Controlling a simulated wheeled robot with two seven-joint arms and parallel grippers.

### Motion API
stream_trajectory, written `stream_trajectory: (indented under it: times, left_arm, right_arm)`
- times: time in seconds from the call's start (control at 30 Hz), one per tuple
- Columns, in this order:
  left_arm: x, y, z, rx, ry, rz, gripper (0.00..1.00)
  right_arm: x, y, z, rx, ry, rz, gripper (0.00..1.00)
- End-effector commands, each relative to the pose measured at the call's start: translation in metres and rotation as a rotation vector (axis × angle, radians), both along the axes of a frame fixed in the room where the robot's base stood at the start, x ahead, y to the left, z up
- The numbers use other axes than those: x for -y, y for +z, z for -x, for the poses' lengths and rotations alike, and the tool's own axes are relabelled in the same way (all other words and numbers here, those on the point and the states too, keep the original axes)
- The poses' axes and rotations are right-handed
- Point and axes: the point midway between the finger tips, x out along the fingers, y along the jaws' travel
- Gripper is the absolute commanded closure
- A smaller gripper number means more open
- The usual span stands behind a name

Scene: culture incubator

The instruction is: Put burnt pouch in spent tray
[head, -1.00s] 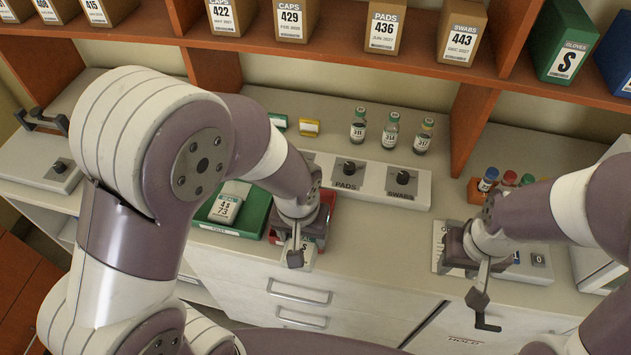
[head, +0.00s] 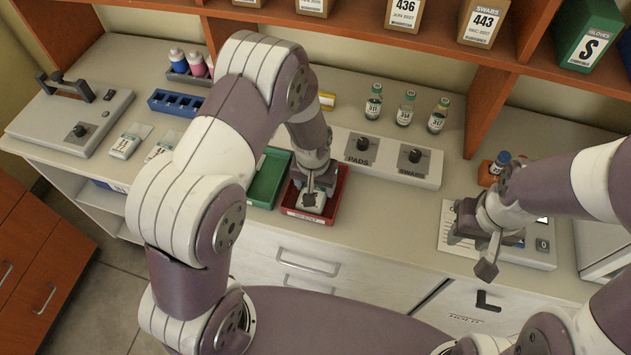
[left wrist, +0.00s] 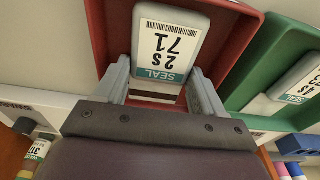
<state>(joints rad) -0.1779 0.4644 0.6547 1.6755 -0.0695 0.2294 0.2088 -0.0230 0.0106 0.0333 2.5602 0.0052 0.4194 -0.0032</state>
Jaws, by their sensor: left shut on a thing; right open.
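A pale pouch (head: 311,200) with a white label reading SEAL 2S 71 is in my left gripper (head: 312,186). In the left wrist view the pouch (left wrist: 172,42) sits between the two fingers (left wrist: 160,88), and the red tray (left wrist: 236,45) surrounds it on the sides. In the head view the pouch is within the outline of the red tray (head: 338,196), whose front label seems to read SPENT. I cannot tell whether the pouch touches the tray floor. My right gripper (head: 474,250) is open and empty, near the right end of the counter.
A green tray (head: 266,184) stands just left of the red one; another pouch (left wrist: 294,84) lies in it. Two more pouches (head: 128,141) lie farther left. A control panel (head: 385,158) and several vials (head: 405,108) stand behind.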

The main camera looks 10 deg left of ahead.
Motion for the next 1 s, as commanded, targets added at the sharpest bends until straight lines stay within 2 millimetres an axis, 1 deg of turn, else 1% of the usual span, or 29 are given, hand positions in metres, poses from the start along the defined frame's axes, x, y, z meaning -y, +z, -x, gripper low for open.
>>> stream_trajectory:
  times: [0.13, 0.27, 0.3, 0.33, 0.37, 0.63, 0.7, 0.77, 0.87, 1.0]
  left_arm:
    - [0.000, 0.000, 0.000, 0.001, 0.000, 0.000, 0.61]
    - [0.000, -0.004, 0.000, 0.000, 0.000, 0.000, 0.61]
    - [0.000, -0.003, 0.000, 0.000, 0.000, 0.000, 0.21]
    - [0.000, -0.003, 0.000, 0.000, 0.000, 0.000, 0.11]
    - [0.000, -0.003, 0.000, 0.000, 0.000, 0.000, 0.05]
    - [0.000, -0.002, 0.000, 0.000, 0.000, 0.000, 0.05]
    - [0.000, 0.003, 0.000, 0.001, 0.000, 0.000, 0.05]
    - [0.000, 0.007, 0.000, 0.003, 0.000, 0.000, 0.05]
    - [0.000, 0.024, 0.002, 0.005, 0.000, 0.001, 0.05]
    - [0.000, 0.059, 0.006, 0.007, 0.000, 0.001, 0.05]
  right_arm:
    - [0.000, -0.001, 0.000, 0.000, 0.000, 0.000, 0.57]
    - [0.000, -0.004, 0.000, 0.000, 0.000, 0.000, 0.57]
    - [0.000, -0.003, 0.000, 0.000, 0.000, 0.000, 0.57]
    - [0.000, -0.003, 0.000, 0.000, 0.000, 0.000, 0.57]
    - [0.000, -0.003, 0.000, 0.000, 0.000, 0.000, 0.57]
    - [0.000, -0.002, 0.000, 0.000, 0.000, 0.000, 0.57]
    - [0.000, 0.002, 0.000, 0.000, 0.000, 0.000, 0.57]
    - [0.000, -0.002, 0.000, 0.000, 0.000, 0.000, 0.57]
    - [0.000, -0.004, 0.000, 0.000, 0.000, 0.000, 0.57]
    - [0.000, -0.009, 0.000, 0.000, 0.000, 0.000, 0.57]
